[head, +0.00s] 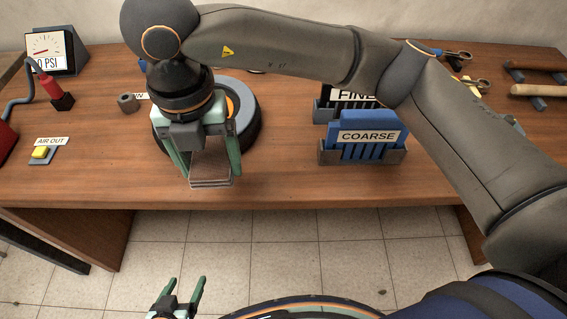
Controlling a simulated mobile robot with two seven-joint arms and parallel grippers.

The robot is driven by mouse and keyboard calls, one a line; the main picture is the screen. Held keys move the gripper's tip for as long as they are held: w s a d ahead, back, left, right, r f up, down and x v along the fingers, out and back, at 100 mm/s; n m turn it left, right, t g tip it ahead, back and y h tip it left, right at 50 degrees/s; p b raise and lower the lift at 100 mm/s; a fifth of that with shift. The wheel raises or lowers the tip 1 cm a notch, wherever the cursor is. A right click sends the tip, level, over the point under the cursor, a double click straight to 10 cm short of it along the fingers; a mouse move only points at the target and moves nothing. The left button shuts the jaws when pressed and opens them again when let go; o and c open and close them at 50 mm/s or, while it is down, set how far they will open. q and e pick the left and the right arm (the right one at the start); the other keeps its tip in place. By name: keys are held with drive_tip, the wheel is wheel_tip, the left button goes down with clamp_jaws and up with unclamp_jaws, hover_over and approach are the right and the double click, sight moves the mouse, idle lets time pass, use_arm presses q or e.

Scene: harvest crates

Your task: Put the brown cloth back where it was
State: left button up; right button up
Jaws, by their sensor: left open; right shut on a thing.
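The brown cloth (211,172) is a folded, layered pad near the front edge of the wooden table, left of the middle. My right gripper (211,181) reaches across from the right and points down, shut on the cloth with a green finger on either side. I cannot tell whether the cloth touches the table top or hangs just above it. My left gripper (184,284) is open and empty, low in the picture over the floor in front of the table.
A round dark wheel-like thing (250,132) stands right behind my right gripper. The COARSE rack (362,153) and FINE rack (325,108) stand right of it. A yellow AIR OUT button (41,152) and a gauge (46,50) are at left. The table's front (290,190) between cloth and racks is bare.

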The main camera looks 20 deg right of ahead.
drive_tip(key=shift+d, duration=0.1)
drive_tip(key=w+d+f+p, duration=0.1)
drive_tip(key=w+d+f, duration=0.25)
drive_tip(key=d, duration=0.55)
hover_over(286, 176)
drive_tip(key=a, duration=0.1)
drive_tip(key=f, duration=0.4)
drive_tip(key=shift+s+a+f, duration=0.15)
drive_tip(key=shift+s+f, duration=0.1)
drive_tip(key=shift+f, duration=0.1)
drive_tip(key=shift+w+d+f, duration=0.15)
drive_tip(key=shift+d+f, duration=0.4)
drive_tip(key=shift+f, duration=0.15)
drive_tip(key=shift+d+f+p, duration=0.1)
drive_tip(key=shift+f+p, duration=0.2)
drive_tip(key=shift+f, duration=1.35)
drive_tip(key=shift+f, duration=0.2)
drive_tip(key=o, duration=1.2)
drive_tip(key=shift+r, duration=0.1)
drive_tip(key=shift+c, duration=0.2)
